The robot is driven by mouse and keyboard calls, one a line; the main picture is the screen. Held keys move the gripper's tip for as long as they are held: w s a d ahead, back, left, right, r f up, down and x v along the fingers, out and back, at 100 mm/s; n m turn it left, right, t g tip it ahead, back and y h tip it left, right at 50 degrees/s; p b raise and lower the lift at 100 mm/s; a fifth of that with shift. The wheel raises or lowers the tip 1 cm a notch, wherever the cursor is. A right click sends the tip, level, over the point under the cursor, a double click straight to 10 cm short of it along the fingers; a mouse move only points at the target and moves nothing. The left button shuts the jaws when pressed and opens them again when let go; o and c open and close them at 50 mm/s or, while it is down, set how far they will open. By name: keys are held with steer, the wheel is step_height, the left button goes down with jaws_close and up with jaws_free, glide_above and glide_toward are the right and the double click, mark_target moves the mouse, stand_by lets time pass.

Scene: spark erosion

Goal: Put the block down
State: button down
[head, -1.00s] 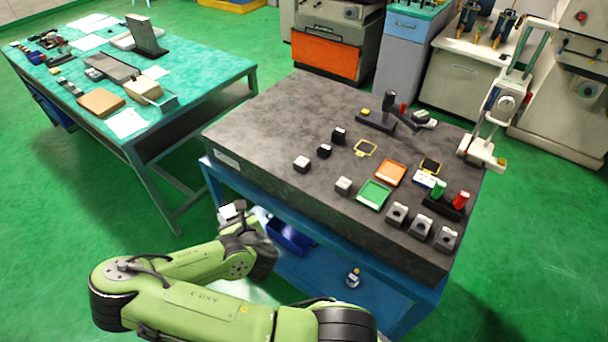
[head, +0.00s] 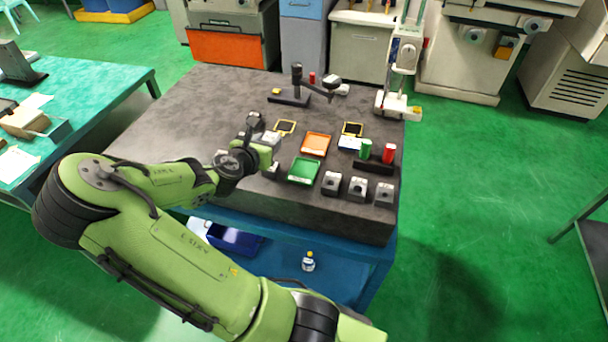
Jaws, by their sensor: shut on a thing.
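My gripper (head: 266,144) is over the dark stone table top (head: 220,100), just left of the orange tray (head: 315,144) and the green tray (head: 304,170). It is shut on a block. The held block is small and mostly hidden by the gripper and wrist, so its colour and its gap to the table cannot be told. Both trays look empty.
Three grey blocks with dark round faces (head: 357,187) stand along the front right. A black holder (head: 373,167) with green and red cylinders is behind them. A dark stand (head: 290,97) and a white upright device (head: 399,75) stand at the back. The back left of the table is clear.

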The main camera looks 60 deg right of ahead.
mark_target(300, 173)
steer(key=s+d+r+m+g, duration=0.2)
steer(key=s+d+m+g, duration=0.15)
steer(key=s, duration=0.45)
steer(key=shift+g, duration=0.55)
steer(key=f+b, duration=0.1)
steer(key=f, duration=0.2)
steer(key=f+b, duration=0.2)
steer(key=f, duration=0.1)
steer(key=f+b, duration=0.2)
steer(key=f, duration=0.1)
steer(key=shift+a+f, duration=0.3)
steer(key=shift+f, duration=0.05)
steer(key=shift+w+r, duration=0.1)
